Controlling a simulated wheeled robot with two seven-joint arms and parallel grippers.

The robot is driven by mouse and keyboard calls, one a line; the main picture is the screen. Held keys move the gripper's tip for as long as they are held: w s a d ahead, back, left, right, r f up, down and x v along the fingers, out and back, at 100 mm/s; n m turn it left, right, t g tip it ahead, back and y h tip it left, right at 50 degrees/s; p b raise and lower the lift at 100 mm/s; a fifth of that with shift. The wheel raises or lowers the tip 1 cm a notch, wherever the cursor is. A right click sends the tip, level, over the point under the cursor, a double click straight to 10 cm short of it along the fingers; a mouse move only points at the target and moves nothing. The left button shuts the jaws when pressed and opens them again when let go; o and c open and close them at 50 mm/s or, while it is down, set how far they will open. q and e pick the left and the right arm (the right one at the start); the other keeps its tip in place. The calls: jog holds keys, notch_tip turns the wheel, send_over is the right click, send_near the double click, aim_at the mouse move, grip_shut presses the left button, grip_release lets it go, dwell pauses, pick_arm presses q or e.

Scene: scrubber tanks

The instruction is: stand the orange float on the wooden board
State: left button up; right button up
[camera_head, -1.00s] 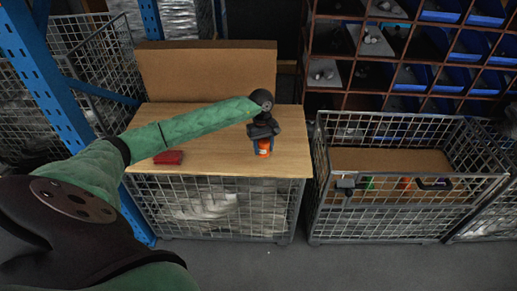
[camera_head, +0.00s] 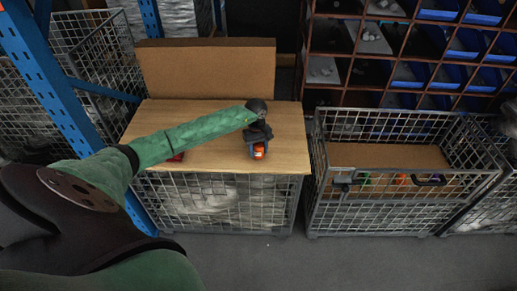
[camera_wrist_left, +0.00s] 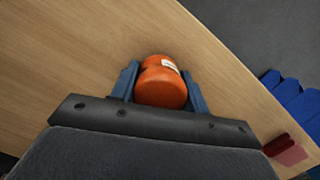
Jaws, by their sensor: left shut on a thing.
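The orange float (camera_head: 259,153) is between the fingers of my left gripper (camera_head: 258,146), over the front part of the wooden board (camera_head: 215,152). In the left wrist view the float (camera_wrist_left: 162,88) is a rounded orange body with a small white label, and the blue-grey fingers (camera_wrist_left: 160,80) hold it from both sides. The board (camera_wrist_left: 60,60) fills much of that view behind it. I cannot tell whether the float's underside touches the board. My right gripper is not in view.
A red block (camera_head: 177,157) lies on the board, mostly hidden by my left arm. A cardboard panel (camera_head: 205,70) stands at the back. A wire crate (camera_head: 400,155) with several small objects stands to the right. A blue post (camera_head: 65,110) rises at left.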

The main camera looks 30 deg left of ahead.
pick_arm(q)
jog(key=shift+f, duration=0.15)
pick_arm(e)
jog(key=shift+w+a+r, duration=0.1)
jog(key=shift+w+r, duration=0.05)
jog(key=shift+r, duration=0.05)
pick_arm(q)
jog(key=o, duration=1)
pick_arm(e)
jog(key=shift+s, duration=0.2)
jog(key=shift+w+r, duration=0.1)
